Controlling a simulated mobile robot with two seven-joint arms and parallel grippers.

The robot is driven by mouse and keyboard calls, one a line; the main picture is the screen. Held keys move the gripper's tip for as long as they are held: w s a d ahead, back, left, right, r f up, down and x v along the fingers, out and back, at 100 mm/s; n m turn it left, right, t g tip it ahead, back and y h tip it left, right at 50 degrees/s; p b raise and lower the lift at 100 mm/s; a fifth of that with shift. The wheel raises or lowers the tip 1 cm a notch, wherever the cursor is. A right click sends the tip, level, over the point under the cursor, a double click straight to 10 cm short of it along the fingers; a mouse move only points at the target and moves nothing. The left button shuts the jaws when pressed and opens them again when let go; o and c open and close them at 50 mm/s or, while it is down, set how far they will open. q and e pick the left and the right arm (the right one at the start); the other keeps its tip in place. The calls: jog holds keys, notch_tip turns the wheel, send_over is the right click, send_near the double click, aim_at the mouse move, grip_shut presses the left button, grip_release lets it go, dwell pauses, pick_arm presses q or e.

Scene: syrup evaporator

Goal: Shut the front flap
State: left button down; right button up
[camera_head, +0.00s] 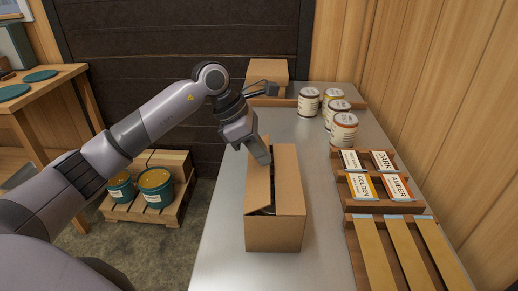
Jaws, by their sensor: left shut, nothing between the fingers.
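A brown cardboard box (275,232) stands on the grey metal worktop. A broad flap (288,178) lies across the right of its top, looking flat. On the left, a flap (258,187) looks slightly raised, and a narrow dark gap shows near the front edge of the top. I cannot tell clearly which panel is the front flap. My left gripper (264,159) is shut and empty, pointing down at the back left of the box top. It hides part of the box there, and I cannot tell whether it touches the cardboard. My right gripper is not in view.
Several labelled cans (343,130) stand at the back right of the worktop (225,230). A wooden rack (385,206) with label cards lies along the right edge. A smaller carton (267,72) stands at the back. The worktop left of the box is clear.

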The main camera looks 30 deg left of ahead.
pick_arm(q)
jog(key=shift+w+d+f, duration=0.15)
jog(key=shift+d, duration=0.05)
jog(key=shift+w+d+f+b, duration=0.3)
jog(key=shift+d+f+b, duration=0.3)
jog(key=shift+f+b, duration=0.1)
dwell(0.5)
